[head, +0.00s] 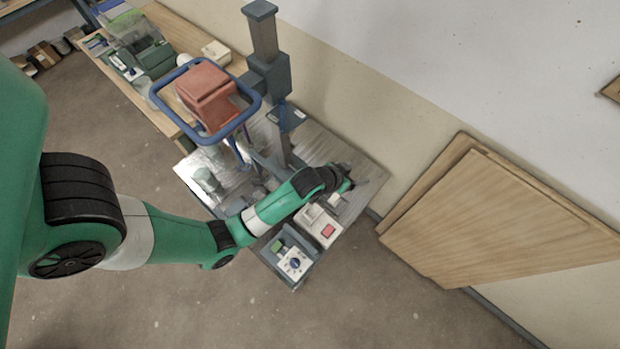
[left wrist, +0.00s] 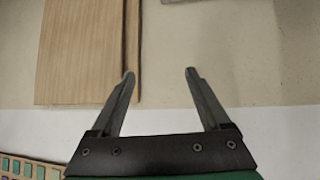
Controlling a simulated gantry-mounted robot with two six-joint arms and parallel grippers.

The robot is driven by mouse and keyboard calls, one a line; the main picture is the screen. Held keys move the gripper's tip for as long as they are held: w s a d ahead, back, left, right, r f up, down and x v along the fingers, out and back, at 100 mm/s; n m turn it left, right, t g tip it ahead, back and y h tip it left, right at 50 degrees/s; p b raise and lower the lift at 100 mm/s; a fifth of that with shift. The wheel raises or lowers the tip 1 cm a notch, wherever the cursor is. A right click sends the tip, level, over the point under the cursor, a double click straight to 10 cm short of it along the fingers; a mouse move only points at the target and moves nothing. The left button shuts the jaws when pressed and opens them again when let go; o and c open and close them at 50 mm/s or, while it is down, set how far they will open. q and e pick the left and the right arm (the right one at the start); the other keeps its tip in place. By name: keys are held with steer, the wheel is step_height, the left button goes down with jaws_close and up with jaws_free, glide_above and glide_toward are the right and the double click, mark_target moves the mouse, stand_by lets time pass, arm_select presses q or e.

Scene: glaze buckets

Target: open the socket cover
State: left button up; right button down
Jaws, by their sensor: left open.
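My left gripper (head: 352,184) is at the back edge of the metal-topped bench, close to the wall. In the left wrist view its two fingers (left wrist: 160,74) are wide apart with nothing between them. A white box with a red patch (head: 322,229) sits at the bench's front right corner, just below my left wrist in the head view; it may be the socket, but I cannot tell whether it has a cover or how that stands. My left forearm hides part of the bench. My right gripper is not in view.
Wooden panels (head: 490,215) lean on the wall at right. The floor in front is clear.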

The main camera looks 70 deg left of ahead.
arm_select(q)
steer(key=s+f+g+b, duration=0.1)
steer(key=s+f+g, duration=0.1)
steer(key=s+f, duration=0.75)
steer(key=n+g+h+b, duration=0.1)
steer(key=n+g+b, duration=0.1)
steer(key=g, duration=0.1)
glide_toward(307, 217)
steer(key=b+x, duration=0.6)
steer(key=x, duration=0.2)
steer(key=shift+w+f, duration=0.15)
steer(key=shift+f, duration=0.1)
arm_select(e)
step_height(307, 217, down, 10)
arm_select(q)
steer(key=shift+c, duration=0.3)
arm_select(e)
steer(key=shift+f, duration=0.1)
arm_select(q)
jaws_close()
steer(key=shift+r, duration=0.1)
